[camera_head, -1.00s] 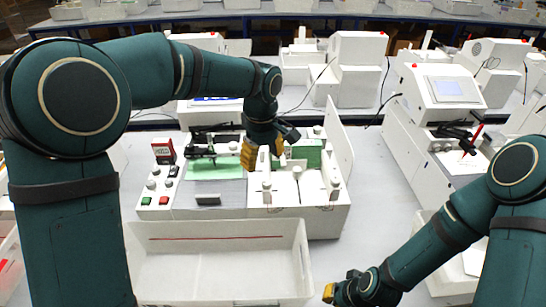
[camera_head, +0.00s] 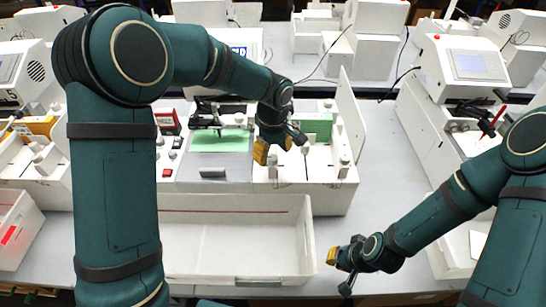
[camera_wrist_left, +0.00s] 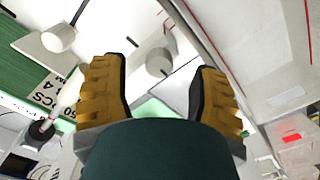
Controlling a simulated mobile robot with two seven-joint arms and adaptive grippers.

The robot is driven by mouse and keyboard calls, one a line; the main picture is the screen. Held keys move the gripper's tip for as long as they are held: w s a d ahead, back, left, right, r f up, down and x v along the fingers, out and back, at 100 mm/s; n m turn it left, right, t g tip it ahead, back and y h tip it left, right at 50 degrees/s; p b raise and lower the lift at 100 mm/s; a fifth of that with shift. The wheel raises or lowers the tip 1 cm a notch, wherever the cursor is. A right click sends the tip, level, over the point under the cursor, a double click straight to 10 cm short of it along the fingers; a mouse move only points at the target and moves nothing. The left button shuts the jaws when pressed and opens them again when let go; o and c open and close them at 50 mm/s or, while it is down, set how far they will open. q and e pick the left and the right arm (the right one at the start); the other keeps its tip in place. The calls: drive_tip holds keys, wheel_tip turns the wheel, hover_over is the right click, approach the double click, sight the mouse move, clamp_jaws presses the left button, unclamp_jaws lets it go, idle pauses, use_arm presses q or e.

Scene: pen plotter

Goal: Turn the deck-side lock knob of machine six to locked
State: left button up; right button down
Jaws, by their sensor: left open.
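A white pen plotter machine (camera_head: 320,195) stands in front of me with a green work area on its left. Its right part has several white knobs, one at its front right (camera_head: 343,168). No number six is readable on it. My left gripper (camera_head: 274,150) is open and empty above this right part. In the left wrist view a pale round knob (camera_wrist_left: 158,62) shows beyond and between the yellow fingers, with no contact visible. Another knob (camera_wrist_left: 58,37) is at the upper left. Knob markings cannot be read. My right gripper (camera_head: 340,272) is low at the right, apart from the machine, fingers spread and empty.
An open white bin (camera_head: 230,281) stands in front of the machine. A raised panel (camera_head: 351,115) stands at the machine's right edge. Another machine with a screen (camera_head: 470,65) stands at the right. Bare grey table (camera_head: 390,185) lies between the machines.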

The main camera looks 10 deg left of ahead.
use_arm(q)
drive_tip(key=shift+f, duration=1.2)
drive_tip(key=shift+c, duration=0.4)
clamp_jaws()
